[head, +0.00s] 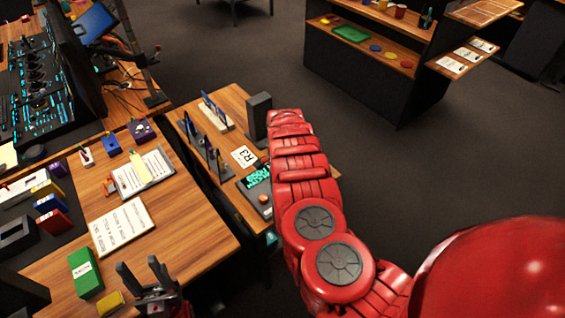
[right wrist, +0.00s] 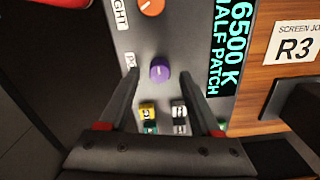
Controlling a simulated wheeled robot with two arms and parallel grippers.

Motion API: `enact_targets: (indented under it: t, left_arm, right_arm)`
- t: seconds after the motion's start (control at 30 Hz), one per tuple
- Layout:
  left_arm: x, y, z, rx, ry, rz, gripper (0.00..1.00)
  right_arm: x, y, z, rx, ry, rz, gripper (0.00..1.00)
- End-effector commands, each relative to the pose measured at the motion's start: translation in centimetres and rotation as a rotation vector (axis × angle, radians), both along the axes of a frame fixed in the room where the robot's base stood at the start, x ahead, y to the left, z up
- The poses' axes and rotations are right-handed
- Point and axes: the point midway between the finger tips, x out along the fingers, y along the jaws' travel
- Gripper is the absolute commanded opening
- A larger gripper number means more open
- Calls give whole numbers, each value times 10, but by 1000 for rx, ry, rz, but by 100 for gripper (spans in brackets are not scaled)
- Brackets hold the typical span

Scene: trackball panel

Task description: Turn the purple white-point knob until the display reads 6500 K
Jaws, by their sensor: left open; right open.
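The purple knob (right wrist: 160,70) sits on a grey panel (right wrist: 190,40) in the right wrist view, with a light pointer mark on its top. My right gripper (right wrist: 160,73) is open, with a finger on each side of the knob and a visible gap to each; contact is not seen. The display (right wrist: 227,45) beside the knob reads "6500 K" and "HALF PATCH" in cyan. In the head view the display (head: 257,177) is partly covered by my red right arm, and the purple knob and right gripper are hidden. My left gripper (head: 143,268) is open and empty at the bottom.
An orange knob (right wrist: 151,6) and small yellow and black pieces are near the purple knob. An "R3" card (head: 244,157) lies beside the panel. The left desk holds a green box (head: 85,273), papers (head: 122,226) and small coloured blocks. Open floor lies beyond the desks.

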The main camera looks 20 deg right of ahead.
Motion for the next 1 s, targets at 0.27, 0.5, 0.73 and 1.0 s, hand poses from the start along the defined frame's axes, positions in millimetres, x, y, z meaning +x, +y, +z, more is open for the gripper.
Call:
enact_targets:
  t: [0.27, 0.5, 0.73, 1.0]
  left_arm:
    - [0, 0, -6, 0, 0, 0, 50]
    - [0, 0, -13, 0, 0, 0, 50]
    - [0, 0, -16, 0, 0, 0, 50]
    - [0, 0, -17, 0, 0, 0, 50]
  right_arm:
    - [1, 3, 48, 8, -4, 1, 64]
    - [1, 3, 102, 7, -6, 1, 64]
    - [2, 1, 146, 0, -5, 1, 64]
    - [0, 0, 162, 0, -1, 1, 64]
